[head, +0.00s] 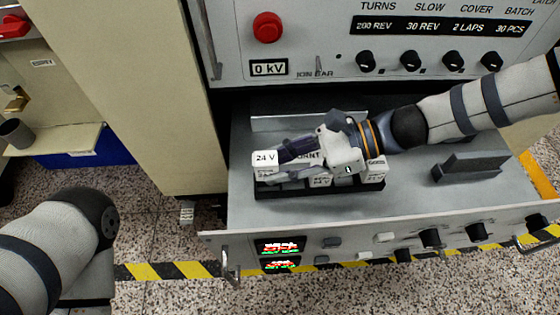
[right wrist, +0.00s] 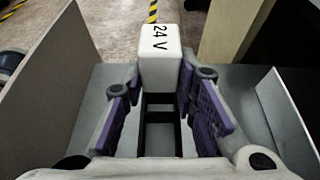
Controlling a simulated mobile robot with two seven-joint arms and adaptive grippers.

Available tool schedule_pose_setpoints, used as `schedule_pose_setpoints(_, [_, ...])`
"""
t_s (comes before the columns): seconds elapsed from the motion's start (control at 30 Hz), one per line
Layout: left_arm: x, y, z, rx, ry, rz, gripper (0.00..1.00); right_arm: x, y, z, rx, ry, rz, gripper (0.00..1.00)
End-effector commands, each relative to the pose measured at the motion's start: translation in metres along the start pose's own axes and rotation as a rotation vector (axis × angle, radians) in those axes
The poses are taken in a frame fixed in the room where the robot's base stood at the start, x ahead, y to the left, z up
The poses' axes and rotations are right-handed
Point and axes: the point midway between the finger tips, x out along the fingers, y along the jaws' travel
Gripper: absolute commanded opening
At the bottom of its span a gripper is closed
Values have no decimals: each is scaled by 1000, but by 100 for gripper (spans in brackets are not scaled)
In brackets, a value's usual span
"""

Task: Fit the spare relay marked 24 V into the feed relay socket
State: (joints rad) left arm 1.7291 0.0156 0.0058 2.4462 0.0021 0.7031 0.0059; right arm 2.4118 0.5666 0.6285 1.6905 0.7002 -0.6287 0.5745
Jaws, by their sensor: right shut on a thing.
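A white block-shaped relay marked 24 V (head: 265,158) is at the left end of a black rack (head: 330,191) in the open drawer. The same relay (right wrist: 159,58) shows between the fingertips in the right wrist view, its mark facing up. My right gripper (head: 284,162) is shut on it. Below the fingers the wrist view shows black open frames (right wrist: 159,125). I cannot tell whether the relay is seated or held just above the rack. Other white labelled blocks (head: 375,170) stand in the rack, partly hidden by my right gripper. My left gripper is out of view.
The drawer (head: 420,195) has a dark grey block (head: 472,166) at the right and a pale upright plate (head: 308,121) at the back. A control panel (head: 400,45) with knobs rises behind. A beige post (head: 140,90) stands at the left.

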Motion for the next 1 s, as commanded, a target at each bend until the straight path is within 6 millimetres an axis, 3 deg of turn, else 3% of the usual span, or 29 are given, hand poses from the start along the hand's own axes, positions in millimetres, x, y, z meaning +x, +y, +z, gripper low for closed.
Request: schedule_pose_setpoints(1.0, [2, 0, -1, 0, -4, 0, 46, 4, -1, -9, 0, 0, -1, 0])
